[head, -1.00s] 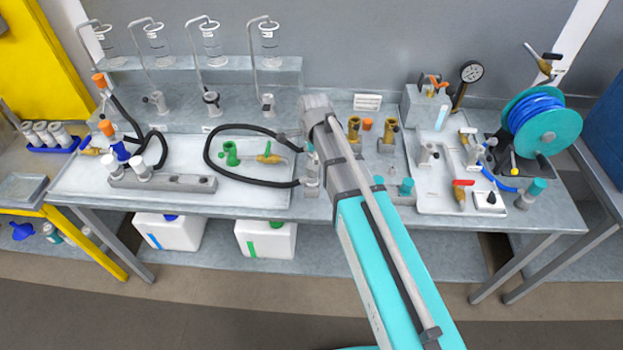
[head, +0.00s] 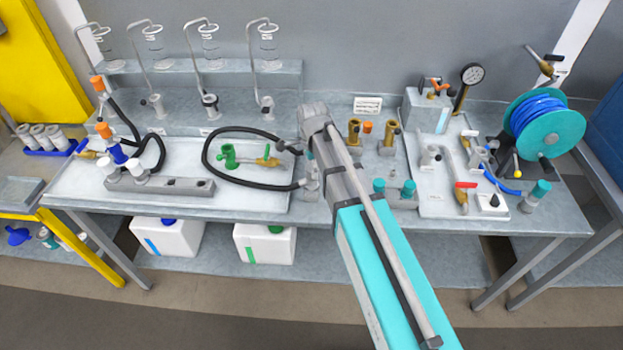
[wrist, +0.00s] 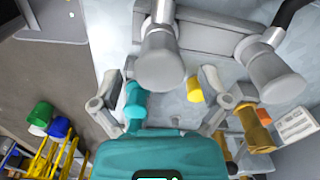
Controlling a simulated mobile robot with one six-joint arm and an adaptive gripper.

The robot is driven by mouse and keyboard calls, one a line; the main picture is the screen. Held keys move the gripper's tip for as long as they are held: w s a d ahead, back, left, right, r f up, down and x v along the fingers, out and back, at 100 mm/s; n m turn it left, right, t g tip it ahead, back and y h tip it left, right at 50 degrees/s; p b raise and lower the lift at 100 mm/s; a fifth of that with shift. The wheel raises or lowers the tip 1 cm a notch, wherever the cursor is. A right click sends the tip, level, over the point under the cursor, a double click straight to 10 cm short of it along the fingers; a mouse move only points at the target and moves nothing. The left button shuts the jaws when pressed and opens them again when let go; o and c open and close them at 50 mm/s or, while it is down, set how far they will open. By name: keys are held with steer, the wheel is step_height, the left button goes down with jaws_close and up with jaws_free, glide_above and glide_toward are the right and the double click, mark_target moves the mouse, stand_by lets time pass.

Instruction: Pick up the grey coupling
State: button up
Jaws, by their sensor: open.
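Two grey coupling-like pieces, a front one (wrist: 162,62) and a second one (wrist: 270,72), stand out from a grey bar (wrist: 215,38) at the top of the wrist view. I cannot tell for certain which is the grey coupling. My gripper (wrist: 166,90) is open and empty. Its fingers are spread to the left and right, and the front grey piece shows between and beyond the tips, seemingly without contact. In the head view my arm hides most of this spot; only a pale grey part (head: 311,188) shows beside my wrist.
A teal-capped piece (wrist: 134,102) is close by my left finger in the wrist view. Brass fittings (head: 388,138) and an orange cap (head: 367,127) stand right of my wrist. A black hose (head: 212,165) loops at left. A hose reel (head: 545,125) stands far right.

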steer(key=shift+a+f+b, duration=0.15)
steer(key=shift+f+b, duration=1.75)
steer(key=shift+f, duration=0.25)
steer(key=c, duration=1.2)
